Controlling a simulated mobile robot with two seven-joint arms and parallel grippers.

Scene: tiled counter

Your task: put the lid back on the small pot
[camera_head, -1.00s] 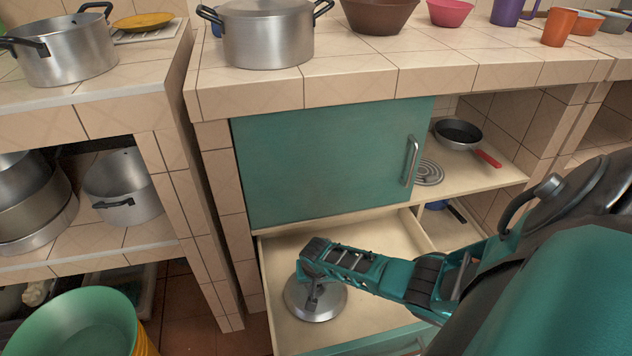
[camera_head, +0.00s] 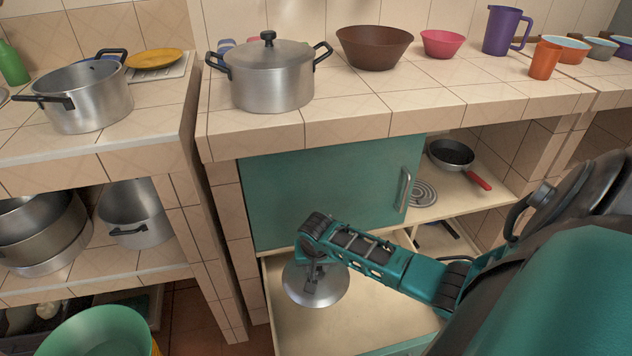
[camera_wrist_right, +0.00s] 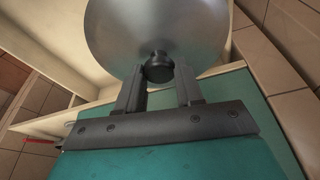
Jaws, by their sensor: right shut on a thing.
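A round metal lid (camera_head: 332,290) with a dark knob hangs over the open drawer. My right gripper (camera_head: 313,278) is shut on the lid's knob, reaching down from above. In the right wrist view the two fingers (camera_wrist_right: 158,75) stand on either side of the knob, and the lid (camera_wrist_right: 150,25) fills the top middle. An open metal pot without a lid (camera_head: 90,105), with dark handles, stands on the left counter. A lidded metal pot (camera_head: 272,88) stands on the middle counter. My left gripper is out of view.
The open drawer (camera_head: 360,310) lies under the green cabinet door (camera_head: 320,190). A yellow plate (camera_head: 153,58) sits behind the open pot. Bowls, a purple jug (camera_head: 503,30) and an orange cup (camera_head: 544,60) line the middle counter's back. A gap separates the two counters.

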